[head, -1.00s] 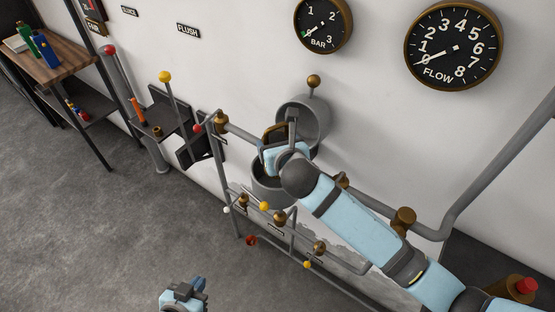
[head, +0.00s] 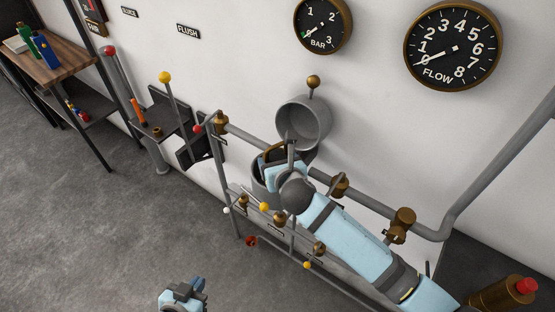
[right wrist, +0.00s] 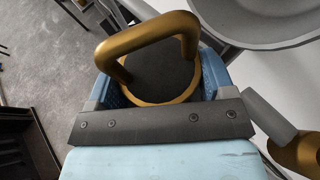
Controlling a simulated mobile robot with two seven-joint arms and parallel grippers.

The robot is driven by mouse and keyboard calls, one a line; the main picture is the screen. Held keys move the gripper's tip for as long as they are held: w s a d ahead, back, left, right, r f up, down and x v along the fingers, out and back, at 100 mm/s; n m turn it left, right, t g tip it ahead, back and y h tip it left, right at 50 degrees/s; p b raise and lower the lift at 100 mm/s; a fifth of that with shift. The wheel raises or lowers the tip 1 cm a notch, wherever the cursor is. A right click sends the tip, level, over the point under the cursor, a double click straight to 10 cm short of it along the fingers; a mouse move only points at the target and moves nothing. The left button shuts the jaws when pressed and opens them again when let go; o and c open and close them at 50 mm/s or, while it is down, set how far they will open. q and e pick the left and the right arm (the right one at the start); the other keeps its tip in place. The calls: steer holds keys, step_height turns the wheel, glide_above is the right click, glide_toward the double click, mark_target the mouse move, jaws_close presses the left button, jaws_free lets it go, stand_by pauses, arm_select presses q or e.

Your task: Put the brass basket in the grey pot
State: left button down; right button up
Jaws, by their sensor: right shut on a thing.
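The brass basket (right wrist: 190,85) has a thick brass loop handle and a dark middle. In the right wrist view it sits between the blue fingers of my right gripper (right wrist: 160,90), which is shut on it. In the head view the basket's handle (head: 270,152) shows beside my right gripper (head: 280,165), at the mouth of the grey pot (head: 258,186). My gripper and arm hide much of the pot, so I cannot tell how deep the basket is. My left gripper (head: 184,294) is low in the head view, apart from everything; its jaws are unclear.
A round grey lid (head: 303,120) with a brass knob stands raised behind the pot. A grey pipe (head: 250,136) with brass valves (head: 340,185) runs beside my right arm. Levers with yellow knobs (head: 264,207) stand in front. The floor at left is clear.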

steer(key=shift+f, duration=0.2)
steer(key=o, duration=1.1)
steer(key=shift+r, duration=0.45)
steer(key=v, duration=1.2)
steer(key=shift+s+a, duration=0.1)
